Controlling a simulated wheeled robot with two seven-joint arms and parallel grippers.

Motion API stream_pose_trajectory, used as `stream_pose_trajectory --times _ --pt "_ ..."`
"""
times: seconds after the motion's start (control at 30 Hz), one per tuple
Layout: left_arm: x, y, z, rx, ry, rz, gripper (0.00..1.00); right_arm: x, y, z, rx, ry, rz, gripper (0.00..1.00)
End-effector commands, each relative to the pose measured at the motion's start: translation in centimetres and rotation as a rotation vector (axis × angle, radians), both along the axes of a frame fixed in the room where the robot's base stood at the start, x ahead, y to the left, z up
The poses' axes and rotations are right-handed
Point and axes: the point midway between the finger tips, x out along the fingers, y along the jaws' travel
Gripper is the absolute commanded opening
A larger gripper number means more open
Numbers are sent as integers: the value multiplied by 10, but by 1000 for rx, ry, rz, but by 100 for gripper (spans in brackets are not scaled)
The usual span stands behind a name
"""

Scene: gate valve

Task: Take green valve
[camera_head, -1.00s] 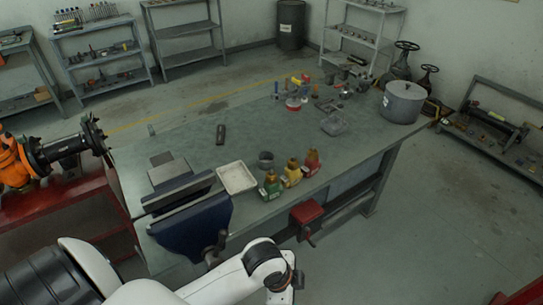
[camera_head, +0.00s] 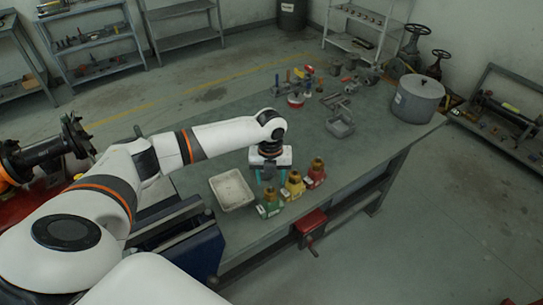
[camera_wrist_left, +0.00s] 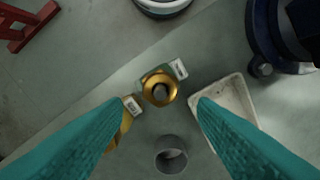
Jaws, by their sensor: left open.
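The green valve (camera_head: 270,203), with a brass top, stands on the workbench (camera_head: 225,105) near its front edge, leftmost of three similar valves. In the left wrist view the green valve (camera_wrist_left: 160,88) lies between my fingertips, seen from above. My left gripper (camera_head: 268,178) is open, with teal fingers, above and just behind the green valve in the head view. In the left wrist view the open fingers of my left gripper (camera_wrist_left: 160,103) come in from both sides and hold nothing. My right gripper is not in view.
The yellow valve (camera_head: 294,184) stands close beside the green one, with the red valve (camera_head: 316,174) beyond. A white tray (camera_head: 232,190) lies to the left. A grey cup (camera_wrist_left: 170,155) is near the green valve. A red vise (camera_head: 311,226) is at the bench's front edge.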

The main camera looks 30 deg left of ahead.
Motion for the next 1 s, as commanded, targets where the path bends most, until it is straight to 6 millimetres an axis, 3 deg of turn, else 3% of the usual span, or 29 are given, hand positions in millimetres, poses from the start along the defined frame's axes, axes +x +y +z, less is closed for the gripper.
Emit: stream_pose_trajectory --times 0.1,0.17,0.4,0.53,0.7,0.8,1.0 --pt "0 1 -1 0 1 -6 53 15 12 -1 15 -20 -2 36" --pt "0 1 -3 0 1 -6 53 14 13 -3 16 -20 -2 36" --pt "0 1 -18 1 1 -5 53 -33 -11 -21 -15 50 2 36" --pt "0 1 -30 1 0 -5 53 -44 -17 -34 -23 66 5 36" --pt "0 1 -45 1 -2 -5 53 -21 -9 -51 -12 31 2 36" --pt "-1 0 -52 0 1 -5 53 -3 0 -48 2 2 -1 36" --pt "0 0 -66 0 0 -5 53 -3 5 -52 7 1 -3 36"
